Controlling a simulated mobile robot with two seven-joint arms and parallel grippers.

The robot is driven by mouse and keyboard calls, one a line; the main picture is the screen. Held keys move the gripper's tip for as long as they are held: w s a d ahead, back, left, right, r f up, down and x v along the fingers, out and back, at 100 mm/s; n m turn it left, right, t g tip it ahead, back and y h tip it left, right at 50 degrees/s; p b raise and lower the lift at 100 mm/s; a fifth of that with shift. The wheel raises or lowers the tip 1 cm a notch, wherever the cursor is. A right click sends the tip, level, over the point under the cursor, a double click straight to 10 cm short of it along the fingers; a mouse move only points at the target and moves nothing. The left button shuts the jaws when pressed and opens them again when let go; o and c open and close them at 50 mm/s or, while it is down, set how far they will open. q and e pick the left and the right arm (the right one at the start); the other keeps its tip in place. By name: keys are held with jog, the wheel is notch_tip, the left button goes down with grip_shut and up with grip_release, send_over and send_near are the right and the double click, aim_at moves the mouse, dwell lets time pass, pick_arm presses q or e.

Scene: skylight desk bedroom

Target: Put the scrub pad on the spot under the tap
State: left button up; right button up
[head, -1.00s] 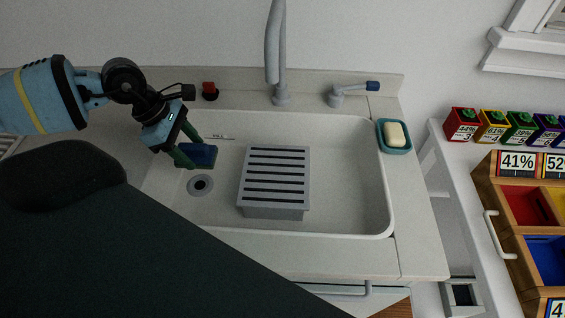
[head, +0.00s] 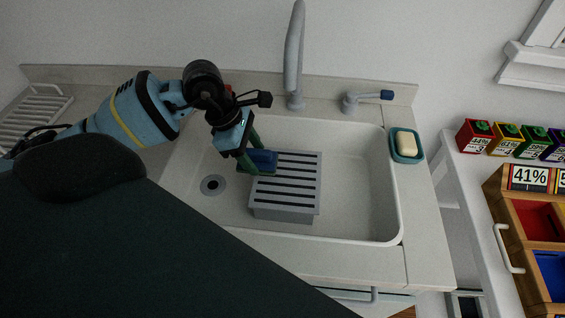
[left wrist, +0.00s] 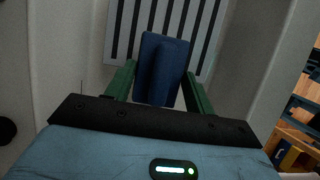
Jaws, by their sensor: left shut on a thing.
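The left wrist view shows the pad (left wrist: 161,68) between the fingers, in front of the slotted top. In the head view the pad overlaps the left edge of a grey slotted rack (head: 285,212) in the sink. I cannot tell whether it touches the rack. The grey tap (head: 293,62) rises behind the sink. My right gripper is not in view.
The white sink (head: 362,190) has bare floor right of the rack and a drain (head: 213,185) at left. A teal dish (head: 417,157) with soap (head: 406,144) sits on the right rim. Colored boxes are at far right.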

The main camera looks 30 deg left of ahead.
aim_at(275, 160)
pick_arm(q)
jog(key=d, duration=0.1)
jog(key=w+d, duration=0.1)
jog(key=d, duration=0.1)
jog(key=w+d, duration=0.1)
jog(key=shift+w+d+r+p, duration=0.1)
jog(key=shift+d+r+p, duration=0.1)
jog(key=shift+p, duration=0.15)
jog(key=shift+w+d+f, duration=0.1)
jog(key=shift+w+d, duration=0.05)
jog(key=shift+d, duration=0.15)
jog(key=shift+d+f, duration=0.1)
jog(key=shift+d, duration=0.1)
jog(key=shift+w+d, duration=0.1)
jog(key=shift+d, duration=0.1)
jog(key=shift+w+d+f, duration=0.15)
jog(key=shift+d, duration=0.1)
jog(key=shift+f+p, duration=0.3)
jog(key=shift+f, duration=1.3)
